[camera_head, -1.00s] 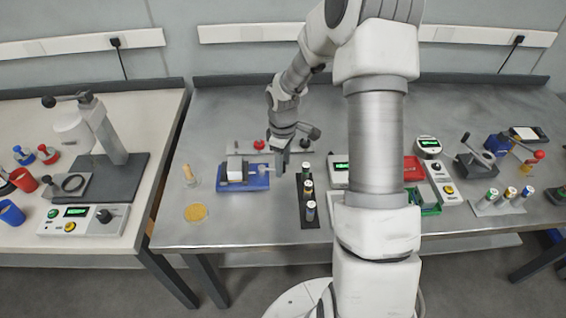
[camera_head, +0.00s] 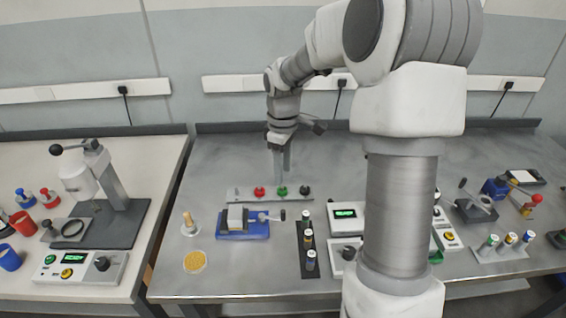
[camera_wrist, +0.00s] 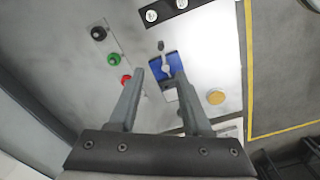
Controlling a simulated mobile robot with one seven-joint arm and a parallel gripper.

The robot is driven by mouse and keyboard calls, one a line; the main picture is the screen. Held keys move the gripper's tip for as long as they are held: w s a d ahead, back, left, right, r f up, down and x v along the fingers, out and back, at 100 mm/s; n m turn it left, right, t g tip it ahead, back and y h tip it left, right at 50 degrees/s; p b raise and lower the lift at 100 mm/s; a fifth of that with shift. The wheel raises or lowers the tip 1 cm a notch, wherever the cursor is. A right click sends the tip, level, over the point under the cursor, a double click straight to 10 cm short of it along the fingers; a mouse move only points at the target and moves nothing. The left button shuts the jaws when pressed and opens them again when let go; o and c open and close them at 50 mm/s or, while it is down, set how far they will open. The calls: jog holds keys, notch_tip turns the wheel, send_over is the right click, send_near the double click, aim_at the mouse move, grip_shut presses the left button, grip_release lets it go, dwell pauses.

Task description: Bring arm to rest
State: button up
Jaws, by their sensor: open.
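My gripper (camera_head: 282,166) hangs pointing down above the back middle of the steel table (camera_head: 350,178). It is near the strip with red, green and black knobs (camera_head: 270,193) and clear of it. In the wrist view my gripper (camera_wrist: 158,72) is open, with nothing between its fingers. Below it there, the blue vise-like fixture (camera_wrist: 163,66) lies on the table, apart from the fingers. The fixture also shows in the head view (camera_head: 243,223). My arm covers part of the table's right middle.
A black rack of small cylinders (camera_head: 308,250) stands right of the fixture. A yellow disc (camera_head: 194,262) and a small wooden-topped piece (camera_head: 188,221) are left of it. A press (camera_head: 100,190) stands on the left table. Devices and another cylinder rack (camera_head: 505,247) are at right.

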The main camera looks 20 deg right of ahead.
jog(key=shift+r, duration=0.6)
jog(key=s+a+r+m+t+h+b, duration=0.1)
jog(key=s+a+r+m+t, duration=0.3)
jog(key=s+r, duration=0.85)
jog(key=s+a+m+t+y+p, duration=0.1)
jog(key=s+a+m, duration=0.2)
jog(key=s, duration=0.8)
jog(key=shift+f+m+t, duration=0.15)
jog(key=shift+m+t, duration=0.15)
jog(key=shift+m, duration=0.7)
